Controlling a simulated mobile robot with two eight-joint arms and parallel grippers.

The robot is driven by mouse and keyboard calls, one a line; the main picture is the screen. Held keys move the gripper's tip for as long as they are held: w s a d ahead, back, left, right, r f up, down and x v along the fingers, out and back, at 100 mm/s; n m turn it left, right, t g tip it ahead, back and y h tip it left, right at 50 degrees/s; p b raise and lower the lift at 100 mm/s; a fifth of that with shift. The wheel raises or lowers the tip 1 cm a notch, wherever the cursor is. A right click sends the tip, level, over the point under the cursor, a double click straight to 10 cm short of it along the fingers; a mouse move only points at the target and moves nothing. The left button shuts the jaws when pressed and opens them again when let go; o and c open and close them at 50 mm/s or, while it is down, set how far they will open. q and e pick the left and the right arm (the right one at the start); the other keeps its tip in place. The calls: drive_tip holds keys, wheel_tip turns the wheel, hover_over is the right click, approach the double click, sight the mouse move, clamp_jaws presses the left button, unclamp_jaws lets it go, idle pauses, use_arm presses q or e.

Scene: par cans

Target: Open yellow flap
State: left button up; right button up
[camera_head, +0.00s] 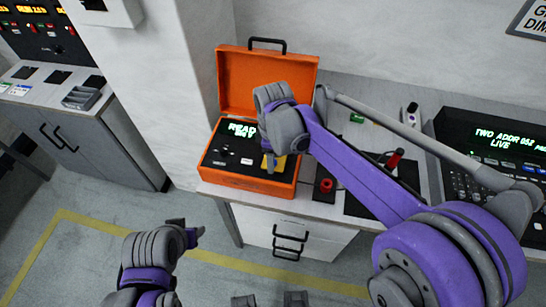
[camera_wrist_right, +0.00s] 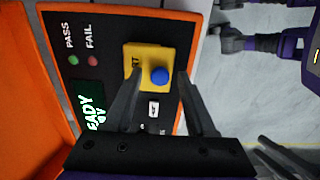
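The orange case (camera_head: 250,183) stands with its lid raised on the counter. Its black panel carries a yellow plate or flap (camera_head: 279,164), partly hidden by my right gripper. In the right wrist view the yellow piece (camera_wrist_right: 141,53) has a round blue button or knob (camera_wrist_right: 160,77) on it, with part of a label, "RT", beside it. I cannot tell whether the flap is raised. My right gripper (camera_wrist_right: 160,75) is open, its fingers on either side of the blue button with nothing held. My left gripper (camera_head: 190,230) is open and empty, low in front of the counter.
The panel has a lit display (camera_wrist_right: 88,108) and green and red lamps marked PASS and FAIL. To the right stand a red-button box (camera_head: 325,187), a joystick panel and a black console (camera_head: 490,150). The open lid (camera_head: 268,80) rises behind the panel.

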clamp_jaws()
drive_tip(key=shift+r, duration=0.1)
drive_tip(key=g, duration=0.1)
drive_tip(key=w+r+g, duration=0.1)
drive_tip(key=g+y, duration=0.1)
drive_tip(key=shift+w+d+r+g, duration=0.15)
drive_tip(key=shift+w+d+g, duration=0.1)
drive_tip(key=shift+w+g, duration=0.1)
drive_tip(key=shift+w+d+r+g+y, duration=0.2)
drive_tip(key=shift+w+g+y, duration=0.15)
drive_tip(key=shift+g, duration=0.4)
drive_tip(key=shift+w+d+r+g+y, duration=0.15)
drive_tip(key=shift+w+g+y, duration=0.15)
drive_tip(key=shift+g, duration=0.4)
drive_tip(key=shift+a, duration=0.1)
